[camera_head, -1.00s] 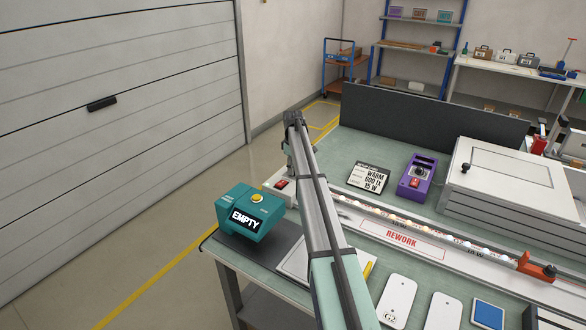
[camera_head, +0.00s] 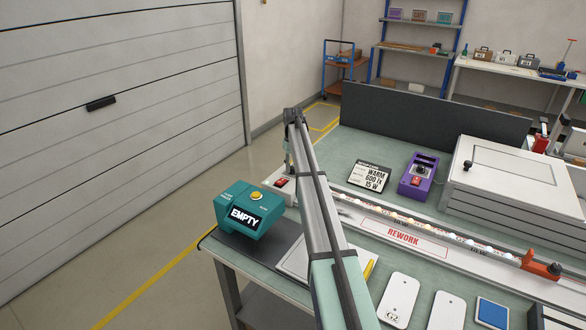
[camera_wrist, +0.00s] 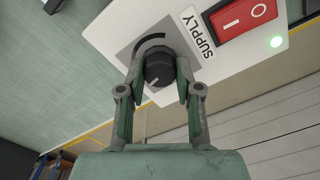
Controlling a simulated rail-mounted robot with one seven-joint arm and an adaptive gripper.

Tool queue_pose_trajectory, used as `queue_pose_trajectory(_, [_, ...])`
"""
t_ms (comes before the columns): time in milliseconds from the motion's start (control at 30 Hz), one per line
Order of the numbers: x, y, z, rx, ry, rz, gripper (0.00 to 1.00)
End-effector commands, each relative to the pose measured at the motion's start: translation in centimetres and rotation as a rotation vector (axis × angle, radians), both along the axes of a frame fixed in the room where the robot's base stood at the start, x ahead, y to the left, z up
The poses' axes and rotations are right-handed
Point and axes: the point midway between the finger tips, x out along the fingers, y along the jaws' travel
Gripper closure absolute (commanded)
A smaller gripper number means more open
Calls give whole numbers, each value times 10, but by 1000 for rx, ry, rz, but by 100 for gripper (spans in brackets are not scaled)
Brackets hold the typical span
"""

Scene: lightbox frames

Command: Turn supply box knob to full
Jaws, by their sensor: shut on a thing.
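The supply box (camera_wrist: 225,62) is pale, with a SUPPLY label, a red rocker switch (camera_wrist: 243,18) and a lit green lamp (camera_wrist: 277,42). Its black round knob (camera_wrist: 157,66) sits on a grey plate with a dark curved scale mark beside it. A pale pointer line shows on the knob's edge, toward the picture bottom. My gripper (camera_wrist: 160,74) is shut on the knob, one finger on each side. In the head view the supply box (camera_head: 274,192) stands at the rail's left end; my arm hides the knob there.
A teal box reading EMPTY (camera_head: 245,212) stands close left of the supply box. A light rail with small bulbs (camera_head: 440,237) runs right, beside a REWORK label (camera_head: 403,237). A WARM card (camera_head: 369,177), a purple meter (camera_head: 417,177) and a white cabinet (camera_head: 510,180) stand behind.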

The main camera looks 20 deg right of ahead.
Motion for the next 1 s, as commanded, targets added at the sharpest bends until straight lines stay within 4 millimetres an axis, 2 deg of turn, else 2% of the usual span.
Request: queue_pose_trajectory(1000, [-1, 0, -3, 1, 3, -964, 100])
